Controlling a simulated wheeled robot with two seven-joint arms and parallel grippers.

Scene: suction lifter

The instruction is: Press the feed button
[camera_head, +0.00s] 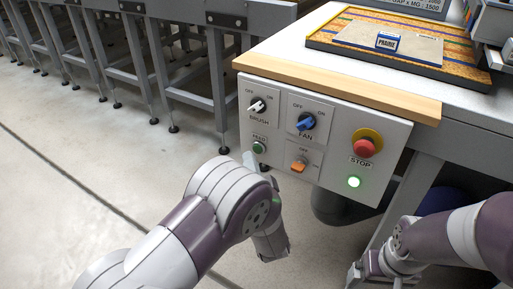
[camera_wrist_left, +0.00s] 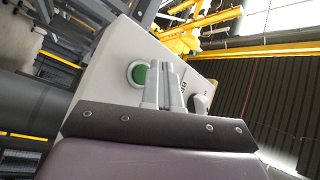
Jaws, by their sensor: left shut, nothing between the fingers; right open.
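The feed button (camera_head: 259,148) is a round green button under a FEED label at the lower left of the control panel (camera_head: 374,188). It also shows in the left wrist view (camera_wrist_left: 138,75), in a pale ring. My left gripper (camera_head: 250,160) is shut and empty, its fingertips just below and left of the button in the head view. In the left wrist view its fingers (camera_wrist_left: 164,84) stand just right of the button; whether they touch the panel I cannot tell. My right gripper (camera_head: 362,273) is open at the lower right, away from the panel.
The panel also carries a white BRUSH knob (camera_head: 257,105), a blue FAN knob (camera_head: 306,121), an orange switch (camera_head: 299,164), a red STOP button (camera_head: 365,148) and a lit green lamp (camera_head: 354,182). A wooden edge (camera_head: 340,88) overhangs it.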

